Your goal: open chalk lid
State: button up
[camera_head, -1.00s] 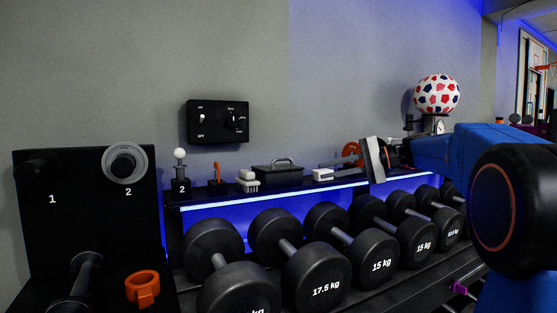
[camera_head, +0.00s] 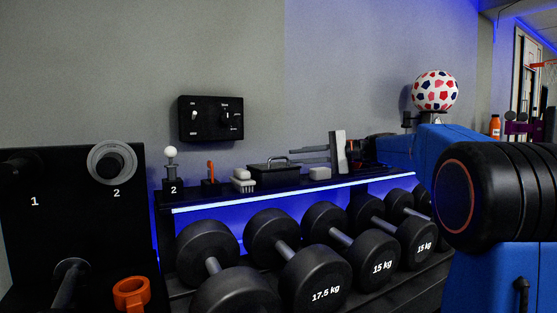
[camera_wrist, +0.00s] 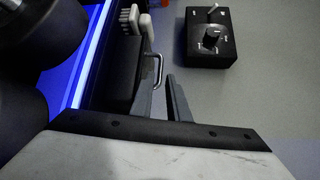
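The chalk box is a low black box (camera_head: 272,179) on the shelf, with a metal handle (camera_head: 277,160) on its lid. The lid looks closed. In the wrist view the box (camera_wrist: 121,75) lies left of centre and its handle (camera_wrist: 159,68) stands out to the right. My gripper (camera_head: 293,155) comes in from the right at about handle height, its fingers pointing left. The fingers are apart, with nothing held. In the wrist view the handle shows near the gap between the fingers; I cannot tell whether they touch it.
A white block (camera_head: 320,174) lies right of the box, and a white brush (camera_head: 243,180) left of it. A black control box (camera_head: 211,119) is on the wall above. Dumbbells (camera_head: 331,277) fill the rack below. A ball (camera_head: 435,91) sits at the right.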

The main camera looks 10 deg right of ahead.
aim_at(281, 158)
jog(key=x, duration=0.7)
jog(key=shift+a+f, duration=0.1)
grip_shut()
dwell(0.5)
dwell(1.0)
